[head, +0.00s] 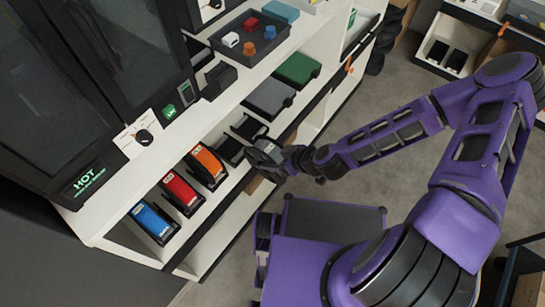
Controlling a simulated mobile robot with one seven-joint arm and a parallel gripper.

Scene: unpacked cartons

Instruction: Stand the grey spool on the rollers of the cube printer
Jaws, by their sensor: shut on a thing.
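My gripper (272,160) is at the end of my purple arm, over the front edge of the lower shelf. It is shut on a dark grey round thing, which I take for the grey spool (262,150); the fingers and the spool are small and hard to tell apart. Just left of it on the shelf is an empty black roller stand (230,151), with another empty black stand (249,127) behind it. I cannot tell whether the spool touches the near stand. A large dark printer with a HOT label (90,175) stands at left. I cannot tell which printer is the cube one.
Orange (207,162), red (181,190) and blue (153,219) spools stand in a row on the lower shelf (122,236).

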